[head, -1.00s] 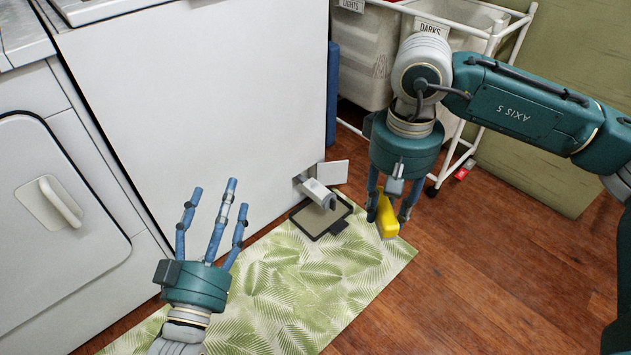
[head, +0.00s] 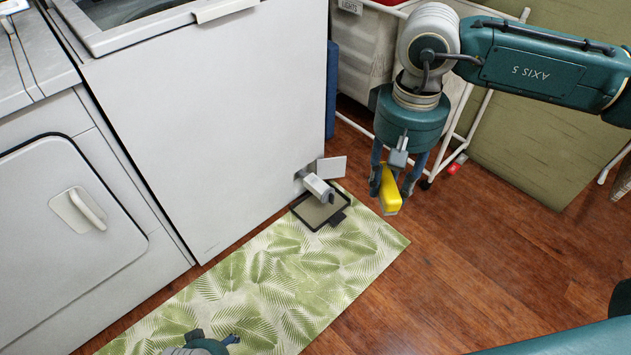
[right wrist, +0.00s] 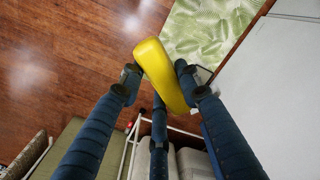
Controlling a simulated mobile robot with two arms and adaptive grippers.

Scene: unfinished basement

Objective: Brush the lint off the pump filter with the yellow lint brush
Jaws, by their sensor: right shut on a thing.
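The pump filter (head: 318,188), a light grey cylinder with a dark end, sticks out of the low opening in the white washer front in the head view. My right gripper (head: 393,192) is shut on the yellow lint brush (head: 389,204), to the right of the filter and apart from it. In the right wrist view the brush (right wrist: 163,75) sits between the blue fingers, slanted. My left gripper (head: 207,344) is mostly cut off at the bottom edge of the head view, and its fingers cannot be made out well.
A shallow dark-rimmed tray (head: 338,218) lies on the leaf-patterned mat (head: 265,285) under the filter. The small white flap (head: 331,167) stands open beside it. A white laundry cart (head: 458,147) is behind my right gripper. The wood floor (head: 480,265) at right is clear.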

